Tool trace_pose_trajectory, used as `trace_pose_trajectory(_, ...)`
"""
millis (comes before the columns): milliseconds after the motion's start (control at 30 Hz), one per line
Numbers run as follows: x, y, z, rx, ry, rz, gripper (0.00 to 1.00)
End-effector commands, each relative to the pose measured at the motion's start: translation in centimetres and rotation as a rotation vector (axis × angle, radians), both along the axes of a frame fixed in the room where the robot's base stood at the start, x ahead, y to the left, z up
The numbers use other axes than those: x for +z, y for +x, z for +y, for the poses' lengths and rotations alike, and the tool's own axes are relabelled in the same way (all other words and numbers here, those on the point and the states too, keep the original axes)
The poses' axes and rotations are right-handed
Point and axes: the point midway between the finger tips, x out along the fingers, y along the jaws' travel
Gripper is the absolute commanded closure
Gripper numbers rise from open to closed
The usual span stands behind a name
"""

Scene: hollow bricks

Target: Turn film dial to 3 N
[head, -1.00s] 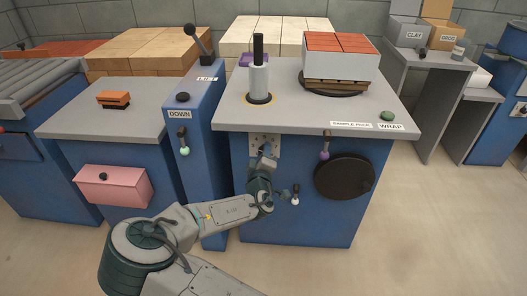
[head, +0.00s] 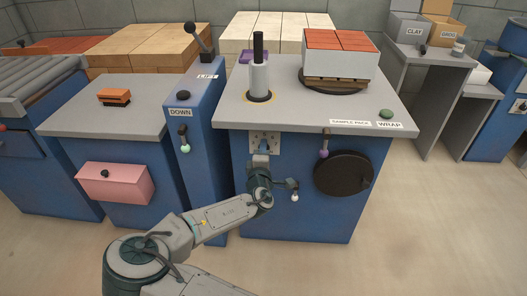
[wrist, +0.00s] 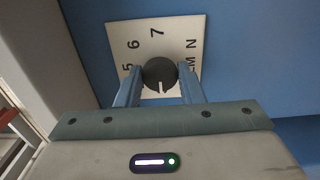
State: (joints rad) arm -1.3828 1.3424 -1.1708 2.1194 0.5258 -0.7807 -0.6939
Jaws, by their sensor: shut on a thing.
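The film dial is a round black knob (wrist: 158,73) with a white pointer line, on a white plate (wrist: 172,24) marked with 5, 6, 7, N and M in the wrist view. The pointer line faces the bottom of the picture, towards my gripper's body. Marks on that side are hidden. My gripper (wrist: 160,74) is shut on the knob, one finger on each side. In the head view the plate (head: 256,136) is on the blue wrapping cabinet's front (head: 240,200), under the film roll (head: 259,80). My gripper (head: 263,150) reaches it from below; the knob's setting is too small to read there.
A lever with a white knob (head: 295,197) is close right of my wrist. A purple-knobbed lever (head: 324,153) and a black disc (head: 343,174) are further right. The lift column (head: 205,130) with a green-knobbed lever (head: 185,148) stands left.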

Motion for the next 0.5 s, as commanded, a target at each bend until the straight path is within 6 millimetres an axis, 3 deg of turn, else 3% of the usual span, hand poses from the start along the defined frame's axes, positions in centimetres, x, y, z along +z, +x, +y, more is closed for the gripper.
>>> trace_pose_trajectory(267, -0.17, -0.06, -0.01, 0.0, -0.003, 0.003, 0.88)
trace_pose_trajectory(300, -0.16, -0.06, -0.01, 0.0, -0.003, 0.003, 0.6)
trace_pose_trajectory(367, -0.16, -0.06, -0.01, 0.0, -0.003, 0.003, 0.44)
trace_pose_trajectory(500, -0.1, -0.04, 0.0, 0.0, -0.001, 0.002, 0.44)
